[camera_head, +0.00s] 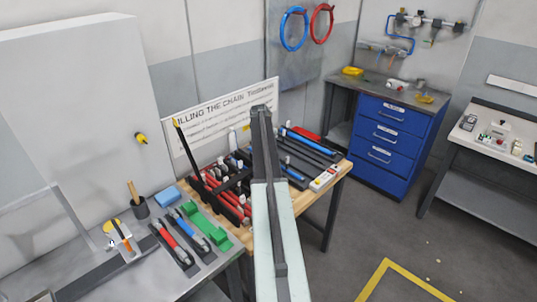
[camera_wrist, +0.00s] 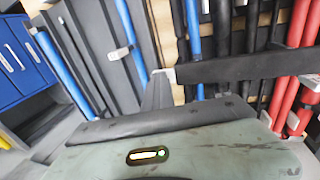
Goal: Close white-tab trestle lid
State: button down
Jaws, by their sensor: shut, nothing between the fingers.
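The trestles are black crossbars over red and blue hoses on the wooden table. In the head view, an upright white-tipped piece (camera_head: 232,139) left of my arm may be the white-tab lid, but it is too small to be sure. A yellow-tipped black lid (camera_head: 185,148) stands raised further left. In the wrist view a black bar (camera_wrist: 245,67) with a pale end crosses above the hoses, close by my gripper (camera_wrist: 160,84). Whether they touch I cannot tell. My gripper is shut and empty. In the head view my arm reaches over the table and hides part of the trestles.
The wooden table (camera_head: 338,172) holds the hoses and dark troughs. A grey bench (camera_head: 190,286) with tools adjoins at front left. A blue drawer cabinet (camera_head: 390,135) stands behind right, and a white sign (camera_head: 222,120) stands behind the table. Floor at right is open.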

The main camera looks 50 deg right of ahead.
jog(key=shift+s+f, duration=0.15)
jog(key=shift+s, duration=0.15)
jog(key=shift+w+r+p, duration=0.15)
jog(key=shift+r+p, duration=0.4)
jog(key=shift+p, duration=0.3)
jog(key=d+p+v, duration=0.3)
jog(key=p+v, duration=0.9)
jog(key=p, duration=0.1)
jog(key=shift+v, duration=0.75)
jog(key=shift+d, duration=0.2)
